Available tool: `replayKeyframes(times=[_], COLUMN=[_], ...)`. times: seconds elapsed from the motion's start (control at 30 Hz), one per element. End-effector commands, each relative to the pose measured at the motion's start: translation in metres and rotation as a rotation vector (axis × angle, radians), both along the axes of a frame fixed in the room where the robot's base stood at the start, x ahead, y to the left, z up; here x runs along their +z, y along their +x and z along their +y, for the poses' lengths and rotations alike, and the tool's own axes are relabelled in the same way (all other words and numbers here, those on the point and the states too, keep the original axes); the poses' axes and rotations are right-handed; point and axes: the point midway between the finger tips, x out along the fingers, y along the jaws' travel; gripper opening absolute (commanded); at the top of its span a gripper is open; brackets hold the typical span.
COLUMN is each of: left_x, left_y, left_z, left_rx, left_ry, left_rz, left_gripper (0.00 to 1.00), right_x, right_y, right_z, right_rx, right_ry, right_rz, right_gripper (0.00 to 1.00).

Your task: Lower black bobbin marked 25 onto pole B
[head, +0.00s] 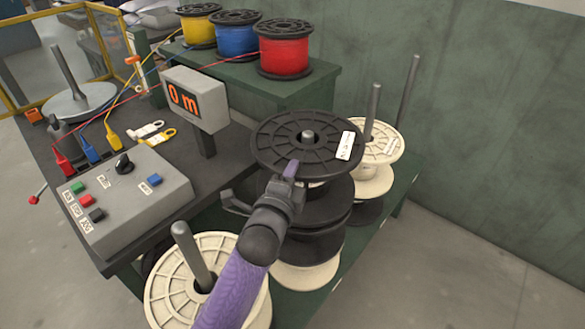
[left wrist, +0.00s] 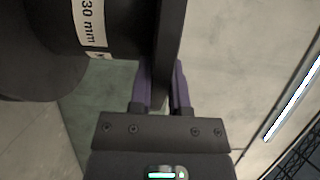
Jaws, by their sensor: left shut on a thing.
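A black bobbin (head: 280,143) with a white label sits level at the top of a stack in the head view. A grey pole tip (head: 307,135) shows in its centre hole. My left gripper (head: 290,171) is shut on the near edge of its upper flange. In the left wrist view, the flange of the black bobbin (left wrist: 168,40) is between the purple fingers of my left gripper (left wrist: 163,82), and a label there reads "30 mm". The number 25 and a pole letter are not readable. My right gripper is not in view.
Below are another black spool (head: 325,206) and a cream spool (head: 305,277). Cream spools on poles stand front left (head: 165,285) and back right (head: 385,145). A control box (head: 130,200) and "0 m" display (head: 195,98) are left; coloured spools stand behind (head: 285,50).

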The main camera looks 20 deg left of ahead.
Motion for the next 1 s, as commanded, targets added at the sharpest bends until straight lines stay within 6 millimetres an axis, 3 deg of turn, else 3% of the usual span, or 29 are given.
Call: replayKeyframes(times=[0.4, 0.97, 1.0], left_x=[-0.005, -0.013, -0.013], left_y=[0.000, -0.002, -0.002], left_z=[0.000, -0.001, -0.001], left_rx=[-0.001, -0.001, -0.001], left_ry=[0.000, 0.000, 0.000], left_rz=[-0.006, -0.006, -0.006], left_gripper=[0.00, 0.00, 0.24], right_x=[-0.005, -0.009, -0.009], right_y=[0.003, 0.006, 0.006], right_z=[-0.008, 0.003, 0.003], right_rx=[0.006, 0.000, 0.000], right_ry=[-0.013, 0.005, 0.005], right_rz=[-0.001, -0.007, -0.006], right_gripper=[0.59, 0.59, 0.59])
